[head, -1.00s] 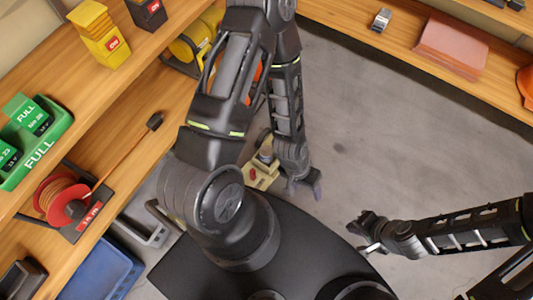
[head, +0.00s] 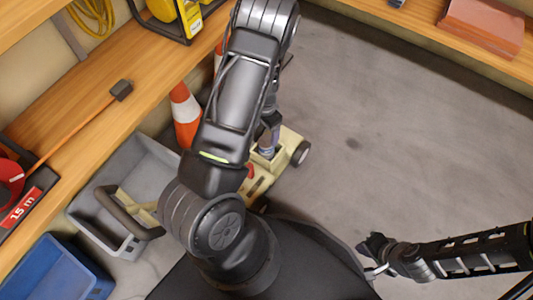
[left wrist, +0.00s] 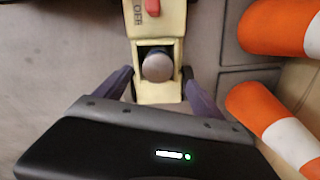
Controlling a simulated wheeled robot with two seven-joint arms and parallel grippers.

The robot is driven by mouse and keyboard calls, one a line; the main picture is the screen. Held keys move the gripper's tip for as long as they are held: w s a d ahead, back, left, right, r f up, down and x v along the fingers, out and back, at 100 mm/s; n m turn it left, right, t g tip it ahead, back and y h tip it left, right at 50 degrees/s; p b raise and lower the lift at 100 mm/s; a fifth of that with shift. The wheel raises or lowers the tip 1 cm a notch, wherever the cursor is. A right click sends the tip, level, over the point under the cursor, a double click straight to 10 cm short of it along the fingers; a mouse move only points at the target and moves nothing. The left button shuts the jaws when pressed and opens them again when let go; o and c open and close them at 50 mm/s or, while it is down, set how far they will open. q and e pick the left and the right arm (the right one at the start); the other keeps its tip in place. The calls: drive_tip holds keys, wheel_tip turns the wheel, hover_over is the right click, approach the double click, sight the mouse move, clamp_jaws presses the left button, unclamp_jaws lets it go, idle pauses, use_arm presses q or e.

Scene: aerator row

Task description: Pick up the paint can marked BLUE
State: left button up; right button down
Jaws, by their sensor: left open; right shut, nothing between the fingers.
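I see no paint can marked BLUE in either view. My left gripper (left wrist: 158,76) is open in the left wrist view, its two fingers pointing at a cream wheeled machine (left wrist: 157,18). A grey round-topped piece (left wrist: 158,67) sits in a socket of this machine, between the fingertips in the picture; I cannot tell whether they touch it. In the head view my left arm reaches down over the machine (head: 262,182) and partly hides it. My right gripper (head: 372,258) is shut and empty, at the lower right above the floor.
Orange and white cones (head: 186,115) stand beside the machine, under the shelf. A grey crate (head: 140,165) and a blue crate (head: 58,270) are at the lower left. A wooden shelf (head: 100,105) runs along the left. The grey floor (head: 400,130) is clear at the right.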

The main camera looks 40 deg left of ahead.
sight(266, 141)
use_arm(q)
drive_tip(key=shift+f+b, duration=0.55)
drive_tip(key=shift+f, duration=0.75)
drive_tip(key=shift+f, duration=0.1)
drive_tip(key=f+b, duration=0.2)
drive_tip(key=f, duration=0.2)
drive_tip(key=shift+d+f+b, duration=0.15)
drive_tip(key=shift+d+b, duration=0.05)
drive_tip(key=shift+b, duration=0.1)
drive_tip(key=shift+w+f, duration=0.1)
drive_tip(key=shift+f, duration=0.3)
clamp_jaws()
drive_tip(key=shift+r, duration=0.1)
